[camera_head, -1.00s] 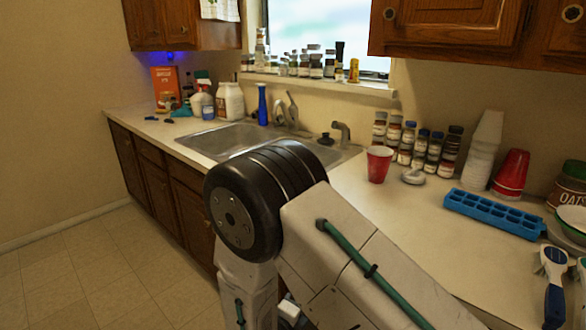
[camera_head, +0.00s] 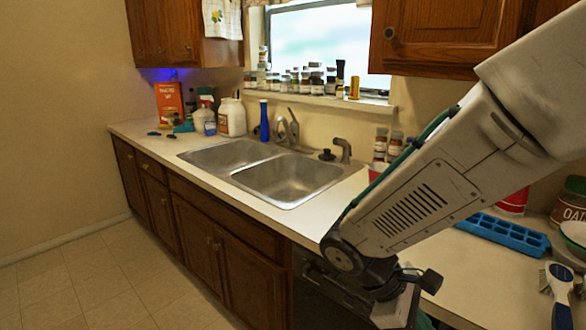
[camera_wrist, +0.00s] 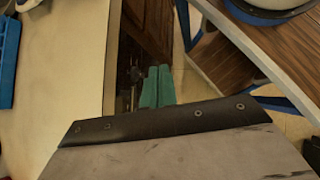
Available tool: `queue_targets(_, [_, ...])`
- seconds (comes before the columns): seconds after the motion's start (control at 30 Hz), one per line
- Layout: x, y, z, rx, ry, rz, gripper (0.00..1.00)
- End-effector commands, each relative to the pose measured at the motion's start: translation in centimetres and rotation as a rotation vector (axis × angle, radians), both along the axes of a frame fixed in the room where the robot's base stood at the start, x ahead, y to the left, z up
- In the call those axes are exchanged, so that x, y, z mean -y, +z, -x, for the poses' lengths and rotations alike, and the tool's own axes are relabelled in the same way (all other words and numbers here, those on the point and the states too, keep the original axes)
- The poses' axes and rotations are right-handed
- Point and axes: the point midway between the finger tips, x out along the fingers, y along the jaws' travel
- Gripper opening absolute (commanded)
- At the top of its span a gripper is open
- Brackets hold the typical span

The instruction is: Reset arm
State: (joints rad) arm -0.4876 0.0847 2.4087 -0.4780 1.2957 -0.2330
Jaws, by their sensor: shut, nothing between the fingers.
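My gripper shows in the wrist view, its two green fingers (camera_wrist: 157,86) side by side and together, with nothing between them. They point down past the counter's front edge, over the gap beside the wooden cabinet fronts. In the head view my arm crosses the right half of the picture, in front of the counter (camera_head: 218,163). The fingers themselves cannot be made out there.
The double sink (camera_head: 290,178) is empty. A blue ice tray (camera_head: 505,234), a blue-handled brush (camera_head: 560,295) and an oats jar (camera_head: 570,205) stand on the counter at right. In the wrist view a wooden table (camera_wrist: 290,45) lies at right. The floor (camera_head: 100,270) is clear at left.

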Motion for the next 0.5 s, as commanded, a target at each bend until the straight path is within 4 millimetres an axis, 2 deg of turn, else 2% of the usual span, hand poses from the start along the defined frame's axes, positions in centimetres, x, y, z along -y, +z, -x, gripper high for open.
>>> queue_targets(0.03, [0.4, 1.1, 0.9, 0.061, -0.099, -0.049, 0.00])
queue_targets(0.2, [0.9, 4.0, 3.7, 0.235, -0.419, -0.207, 0.00])
queue_targets(0.4, [1.4, 7.3, 6.3, 0.416, -0.719, -0.388, 0.00])
queue_targets(0.5, [1.8, 8.8, 7.4, 0.499, -0.814, -0.469, 0.00])
